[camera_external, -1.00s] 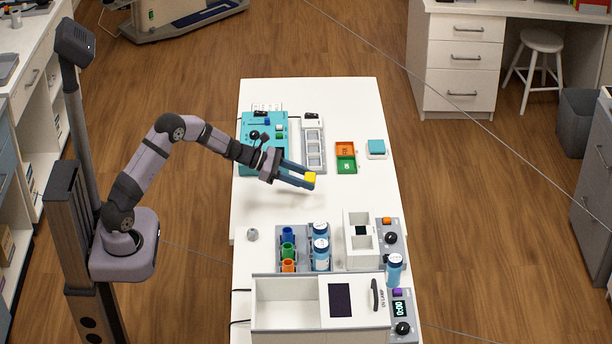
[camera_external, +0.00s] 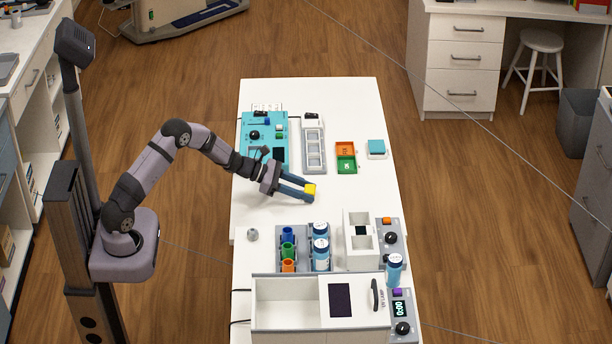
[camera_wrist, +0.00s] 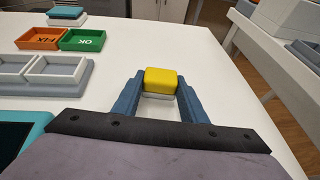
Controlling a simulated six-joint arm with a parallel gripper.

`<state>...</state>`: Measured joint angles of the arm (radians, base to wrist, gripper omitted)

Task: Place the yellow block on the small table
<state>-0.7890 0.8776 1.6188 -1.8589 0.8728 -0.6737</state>
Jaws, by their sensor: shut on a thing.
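The yellow block (camera_external: 310,189) is between the fingertips of my gripper (camera_external: 303,189), which is shut on it over the open middle of the white table. In the wrist view, the yellow block (camera_wrist: 161,81) sits between the two blue fingers of my gripper (camera_wrist: 160,88), with a pale edge just below it. I cannot tell whether the block touches the white surface. I cannot tell for sure which thing is the small table; a small white stand with a teal top (camera_external: 376,147) is at the table's far right.
The white table (camera_external: 345,210) is bare right of my gripper. Orange and green trays (camera_external: 346,157), a white slotted rack (camera_external: 313,148) and a teal device (camera_external: 262,135) lie behind. Blue-capped bottles (camera_external: 320,250) and a white box (camera_external: 360,240) stand in front.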

